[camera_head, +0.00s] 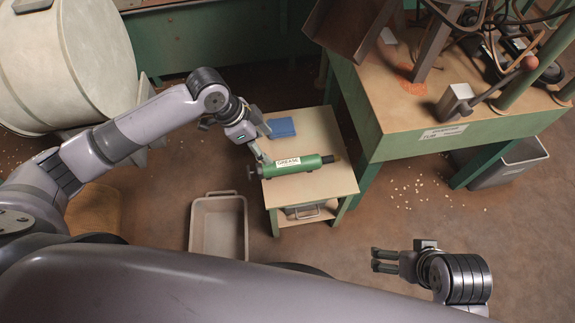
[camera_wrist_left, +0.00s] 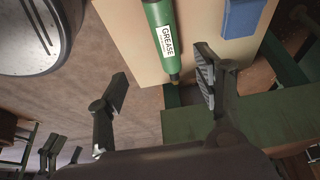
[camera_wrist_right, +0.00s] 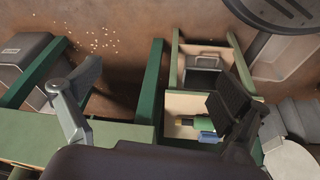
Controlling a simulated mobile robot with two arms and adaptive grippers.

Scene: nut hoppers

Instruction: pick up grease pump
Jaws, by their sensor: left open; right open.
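The grease pump (camera_head: 305,165) is a green cylinder with a white GREASE label and a brass-coloured nozzle at its right end. It lies on a small wooden-topped stand (camera_head: 335,188). My left gripper (camera_head: 264,143) is open and empty, beside and seemingly above the pump's left end. In the left wrist view the pump (camera_wrist_left: 164,62) lies beyond the open fingers, with its near end between their directions. My right gripper (camera_head: 374,260) is open and empty, low and right of the stand. The right wrist view shows part of the pump (camera_wrist_right: 192,124) partly hidden by a finger.
A blue block (camera_head: 281,127) lies behind the pump on the stand. A grey bin (camera_head: 219,196) stands on the floor left of the stand. A green-framed workbench (camera_head: 400,135) is close on the right. A large pale drum (camera_head: 70,60) is at the left. Floor between stand and my right gripper is clear.

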